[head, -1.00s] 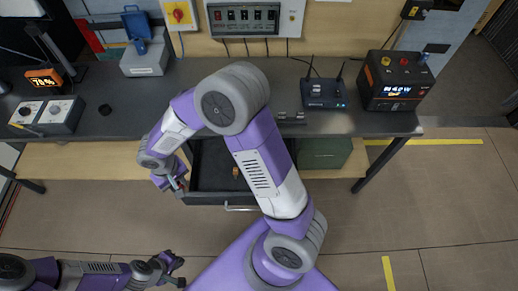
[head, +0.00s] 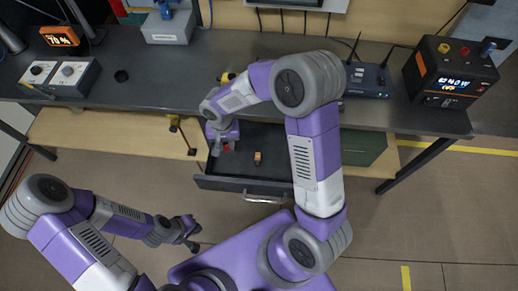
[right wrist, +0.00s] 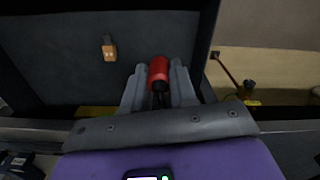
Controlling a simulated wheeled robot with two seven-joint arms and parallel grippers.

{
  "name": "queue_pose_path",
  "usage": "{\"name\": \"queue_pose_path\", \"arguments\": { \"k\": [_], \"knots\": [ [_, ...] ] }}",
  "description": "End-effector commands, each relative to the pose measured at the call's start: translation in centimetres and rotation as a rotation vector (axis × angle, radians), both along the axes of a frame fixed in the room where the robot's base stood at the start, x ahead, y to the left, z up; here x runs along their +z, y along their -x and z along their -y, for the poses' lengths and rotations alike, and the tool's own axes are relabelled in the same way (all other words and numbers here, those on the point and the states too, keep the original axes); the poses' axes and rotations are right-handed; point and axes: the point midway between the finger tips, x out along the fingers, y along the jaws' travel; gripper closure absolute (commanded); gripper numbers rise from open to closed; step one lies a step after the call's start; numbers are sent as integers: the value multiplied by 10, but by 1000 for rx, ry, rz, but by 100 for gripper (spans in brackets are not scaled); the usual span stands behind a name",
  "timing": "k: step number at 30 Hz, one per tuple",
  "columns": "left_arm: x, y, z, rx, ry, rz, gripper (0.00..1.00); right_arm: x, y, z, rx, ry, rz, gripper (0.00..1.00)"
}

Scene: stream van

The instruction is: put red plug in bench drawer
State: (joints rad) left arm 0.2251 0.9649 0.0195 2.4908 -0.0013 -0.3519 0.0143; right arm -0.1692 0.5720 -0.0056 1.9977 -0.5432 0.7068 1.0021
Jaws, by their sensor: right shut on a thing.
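The red plug (right wrist: 158,72) is between the fingers of my right gripper (right wrist: 160,88) in the right wrist view. In the head view, my right gripper (head: 221,148) is over the left part of the open bench drawer (head: 245,184), and a bit of red shows at its tips. The plug's height above the drawer floor is hard to tell. The drawer is pulled out under the bench and its dark floor also shows in the right wrist view (right wrist: 60,75). My left gripper (head: 190,234) is empty and looks open, low and left of the drawer, over the floor.
A small orange item (head: 257,158) lies in the drawer, also visible in the right wrist view (right wrist: 109,48). The dark bench top (head: 150,80) above holds a router (head: 368,78), a power box (head: 450,72) and a two-knob box (head: 60,77). A green box (head: 362,149) is right of the drawer.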

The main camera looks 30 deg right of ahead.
Motion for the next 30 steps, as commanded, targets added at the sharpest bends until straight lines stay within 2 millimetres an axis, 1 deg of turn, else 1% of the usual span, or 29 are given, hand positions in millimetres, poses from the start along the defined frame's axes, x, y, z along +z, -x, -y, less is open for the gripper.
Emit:
{"name": "queue_pose_path", "arguments": {
  "k": [3, 10, 12, 17, 22, 24, 30],
  "knots": [
    [-3, 0, 0, -1, 0, 1, 100, -8, 0, 1, -5, 1, -1, 100],
    [-16, 0, 0, -1, 0, 1, 100, -52, 0, 1, -2, 1, -3, 100],
    [-18, 0, 0, -1, 0, 1, 100, -59, 0, 0, -2, 0, -2, 100],
    [-20, 0, 0, -1, 0, 1, 100, -69, 0, 0, -2, 1, 0, 100],
    [-29, 0, 0, 0, 0, 1, 100, -95, 0, 1, -3, 1, -3, 100],
    [-30, 0, 0, 0, 0, 1, 100, -101, 0, 1, -2, 1, -1, 100],
    [-29, 0, 0, -1, 0, 1, 100, -99, 0, 0, -2, 0, 1, 100]
  ]
}}
